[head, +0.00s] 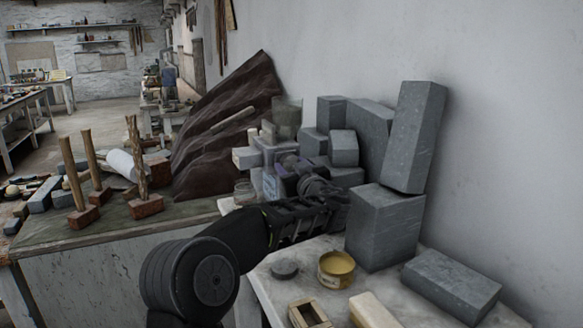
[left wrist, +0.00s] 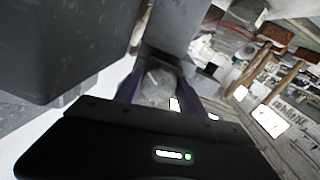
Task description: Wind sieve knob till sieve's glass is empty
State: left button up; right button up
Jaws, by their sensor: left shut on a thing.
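The sieve stands at the back of the white table, mostly hidden behind my left gripper and grey blocks. Its glass (head: 287,115) is a dull, see-through cylinder on top; I cannot tell how much is in it. My left gripper (head: 281,172) reaches in from the front, with purple fingers at the sieve's near side. In the left wrist view, the fingers (left wrist: 158,88) are shut on a round, greyish thing that looks like the sieve knob (left wrist: 160,78). The knob is hidden in the head view. My right gripper is in neither view.
Grey blocks (head: 385,228) crowd the right side, one tall block (head: 415,138) leaning on top. Mallets (head: 94,160) stand on the left bench.

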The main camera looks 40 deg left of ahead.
pick_arm(q)
jog(key=c, duration=0.5)
